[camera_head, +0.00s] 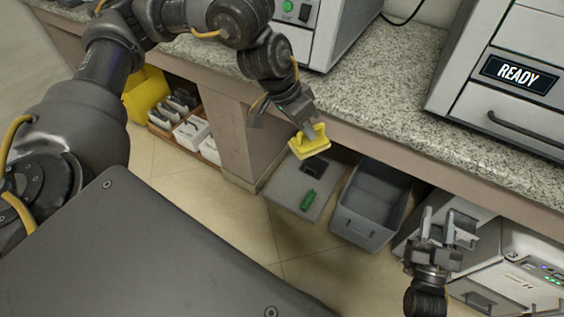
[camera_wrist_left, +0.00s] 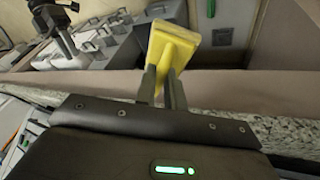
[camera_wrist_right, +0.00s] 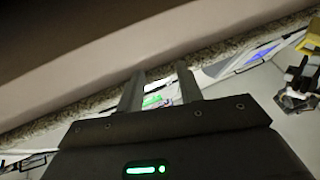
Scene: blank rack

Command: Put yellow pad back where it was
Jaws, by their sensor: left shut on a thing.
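The yellow pad (camera_head: 309,143) has a flat block and a raised grip. My left gripper (camera_head: 299,122) is shut on its grip and holds it in the air just in front of the counter edge. In the left wrist view the pad (camera_wrist_left: 172,45) sticks out beyond the two fingers (camera_wrist_left: 162,88). My right gripper (camera_head: 447,232) is at the lower right, near the white machine under the counter. Its fingers stand apart with nothing between them, also in the right wrist view (camera_wrist_right: 160,92).
A grey board (camera_head: 290,190) with a dark patch and a green item (camera_head: 308,200) lies below the pad, beside an empty grey bin (camera_head: 345,222). A yellow bin (camera_head: 145,92) and boxes (camera_head: 192,132) are under the counter (camera_head: 385,95) at left. A machine reading READY (camera_head: 520,75) stands on top.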

